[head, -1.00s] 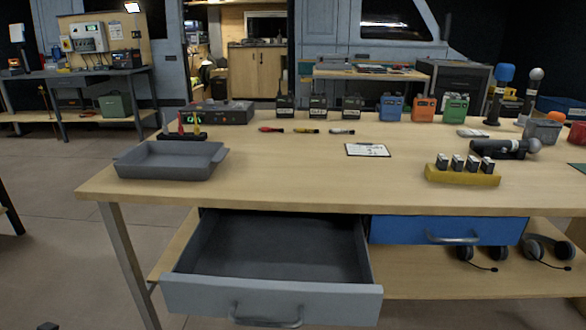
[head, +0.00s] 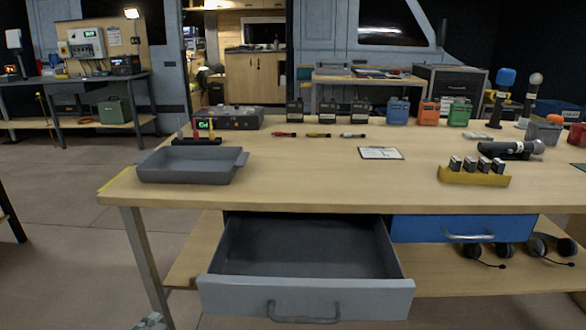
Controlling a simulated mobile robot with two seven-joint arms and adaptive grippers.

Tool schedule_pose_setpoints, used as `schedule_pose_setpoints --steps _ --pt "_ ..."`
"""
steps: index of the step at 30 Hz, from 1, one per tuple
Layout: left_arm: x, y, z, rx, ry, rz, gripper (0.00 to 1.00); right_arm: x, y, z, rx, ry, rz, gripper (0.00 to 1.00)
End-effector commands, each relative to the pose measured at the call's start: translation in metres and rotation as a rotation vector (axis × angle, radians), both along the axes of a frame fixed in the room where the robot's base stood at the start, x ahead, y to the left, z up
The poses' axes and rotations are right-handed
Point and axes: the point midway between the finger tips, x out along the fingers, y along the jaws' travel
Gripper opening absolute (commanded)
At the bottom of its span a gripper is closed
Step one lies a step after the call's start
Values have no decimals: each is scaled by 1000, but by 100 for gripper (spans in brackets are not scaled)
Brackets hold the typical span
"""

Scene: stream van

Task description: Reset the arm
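Only a small grey tip of my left gripper (head: 150,321) shows, at the bottom edge left of centre in the head view. It is low, near the table's left front leg and left of the open grey drawer (head: 306,298). Its fingers are too cut off to tell open from shut, and I see nothing held. My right gripper is out of view. The grey drawer is pulled out under the wooden table (head: 300,175) and looks empty. The blue drawer (head: 462,228) beside it is shut.
A grey tray (head: 186,166) stands on the table's left end. A yellow holder with small batteries (head: 474,175), a clipboard (head: 381,153), a microphone (head: 508,149) and several radios stand on the table. Headsets (head: 488,252) lie on the shelf below. The front middle of the tabletop is clear.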

Motion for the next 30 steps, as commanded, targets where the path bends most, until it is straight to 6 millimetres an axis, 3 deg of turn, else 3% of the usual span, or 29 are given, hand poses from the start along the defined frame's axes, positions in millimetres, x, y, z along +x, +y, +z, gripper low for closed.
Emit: schedule_pose_setpoints --steps 2,5,9,13,15,19,23,30 --pt "2 13 -31 -128 174 181 17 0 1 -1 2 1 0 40" --pt "-11 27 -75 -287 403 409 17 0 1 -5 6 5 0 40" --pt "-57 29 -133 -504 717 717 17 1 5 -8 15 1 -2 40" --pt "-112 12 -169 -652 965 955 17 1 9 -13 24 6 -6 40" --pt "-137 2 -179 -702 1066 1053 17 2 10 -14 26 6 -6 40" --pt "-168 -11 -187 -747 1181 1165 17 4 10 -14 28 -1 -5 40" --pt "-177 -15 -189 -759 1215 1199 17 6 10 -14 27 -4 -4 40" --pt "-177 -14 -189 -756 1214 1199 17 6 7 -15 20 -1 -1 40"
